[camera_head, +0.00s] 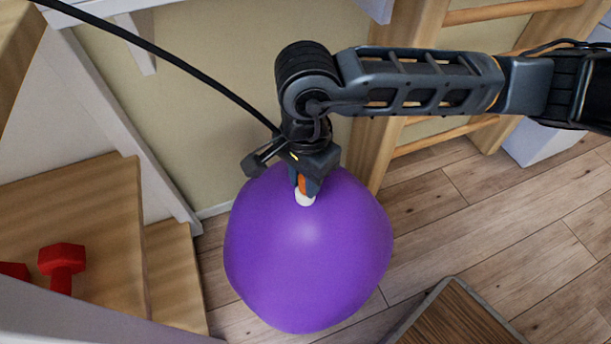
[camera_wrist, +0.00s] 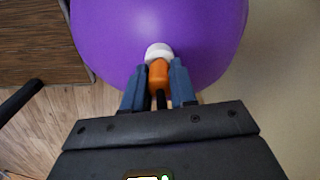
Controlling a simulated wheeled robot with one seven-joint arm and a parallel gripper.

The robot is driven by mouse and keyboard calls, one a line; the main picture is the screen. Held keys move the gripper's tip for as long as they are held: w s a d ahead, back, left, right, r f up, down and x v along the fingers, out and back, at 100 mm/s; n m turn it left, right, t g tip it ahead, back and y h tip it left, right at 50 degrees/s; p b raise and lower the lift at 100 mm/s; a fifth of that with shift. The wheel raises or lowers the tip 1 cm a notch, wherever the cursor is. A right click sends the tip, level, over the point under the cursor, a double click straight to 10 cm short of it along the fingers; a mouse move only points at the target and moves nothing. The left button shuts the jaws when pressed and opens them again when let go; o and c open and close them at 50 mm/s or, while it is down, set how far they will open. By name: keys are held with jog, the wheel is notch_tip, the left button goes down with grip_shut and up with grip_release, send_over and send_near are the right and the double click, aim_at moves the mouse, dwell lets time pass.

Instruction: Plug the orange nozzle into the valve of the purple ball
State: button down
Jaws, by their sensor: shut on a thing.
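The purple ball (camera_head: 308,255) stands on the floor below my arm, and it fills the top of the wrist view (camera_wrist: 190,25). Its white valve (camera_head: 305,199) faces my gripper; it shows in the wrist view too (camera_wrist: 158,50). My gripper (camera_head: 305,186) points down at the valve and is shut on the orange nozzle (camera_wrist: 158,74). The nozzle (camera_head: 302,183) lies between the two blue-grey fingers, with its tip at the white valve. They appear to touch; how deep the tip sits inside is hidden.
A black hose (camera_head: 165,55) runs from the upper left to my gripper. Wooden wall bars (camera_head: 440,130) stand behind the ball. A wooden shelf (camera_head: 90,210) with red dumbbells (camera_head: 62,262) is at left. A brown-topped box (camera_head: 455,318) is at lower right. Floor is free at right.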

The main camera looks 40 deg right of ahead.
jog(key=shift+f, duration=0.15)
jog(key=c, duration=0.8)
grip_release()
jog(key=shift+r+p, duration=1.65)
jog(key=shift+r, duration=1.9)
